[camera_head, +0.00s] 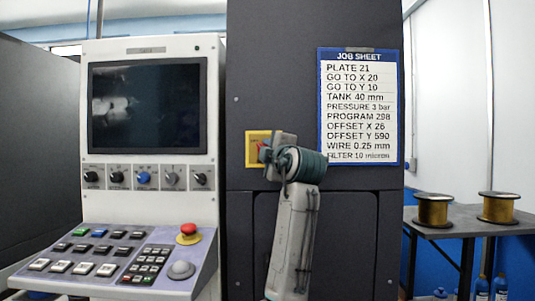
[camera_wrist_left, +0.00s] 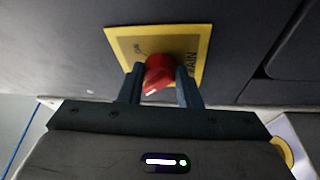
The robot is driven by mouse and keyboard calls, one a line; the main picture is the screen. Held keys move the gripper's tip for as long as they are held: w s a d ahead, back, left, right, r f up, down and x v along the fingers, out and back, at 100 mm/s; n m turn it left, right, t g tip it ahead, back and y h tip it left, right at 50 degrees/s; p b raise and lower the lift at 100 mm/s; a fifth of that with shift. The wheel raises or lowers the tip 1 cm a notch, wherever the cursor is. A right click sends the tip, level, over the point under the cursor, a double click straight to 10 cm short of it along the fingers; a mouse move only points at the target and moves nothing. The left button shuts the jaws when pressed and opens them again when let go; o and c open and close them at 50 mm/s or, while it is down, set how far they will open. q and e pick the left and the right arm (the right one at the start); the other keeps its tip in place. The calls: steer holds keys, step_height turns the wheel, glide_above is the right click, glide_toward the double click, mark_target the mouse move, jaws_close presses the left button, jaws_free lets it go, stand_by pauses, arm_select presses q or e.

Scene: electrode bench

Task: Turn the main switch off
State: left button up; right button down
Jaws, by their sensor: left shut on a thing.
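The main switch is a red rotary knob (camera_wrist_left: 158,72) on a yellow plate (camera_wrist_left: 118,38), in the left wrist view. The plate carries the word MAIN along its right side and smaller lettering, perhaps ON, at the upper left. A pale mark on the knob points down and slightly left in that view. My left gripper (camera_wrist_left: 160,76) is shut on the knob, one finger on each side. In the head view the yellow plate (camera_head: 252,153) is on the dark cabinet front, and my left gripper (camera_head: 268,148) covers most of the knob. My right gripper is not in view.
A control console (camera_head: 151,210) with a dark screen, a knob row, keys and a red mushroom button (camera_head: 188,229) stands to the left. A job sheet (camera_head: 361,110) hangs right of the switch. Two wire spools (camera_head: 433,210) sit on a table at the far right.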

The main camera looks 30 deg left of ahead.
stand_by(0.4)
arm_select(q)
steer(key=o, duration=1)
steer(key=shift+c, duration=0.2)
steer(key=b+v, duration=0.1)
steer(key=v, duration=0.9)
steer(key=shift+s+d, duration=0.2)
steer(key=shift+d, duration=0.15)
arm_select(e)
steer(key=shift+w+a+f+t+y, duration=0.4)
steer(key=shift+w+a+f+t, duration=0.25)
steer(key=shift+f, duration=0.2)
arm_select(q)
steer(key=shift+f, duration=0.1)
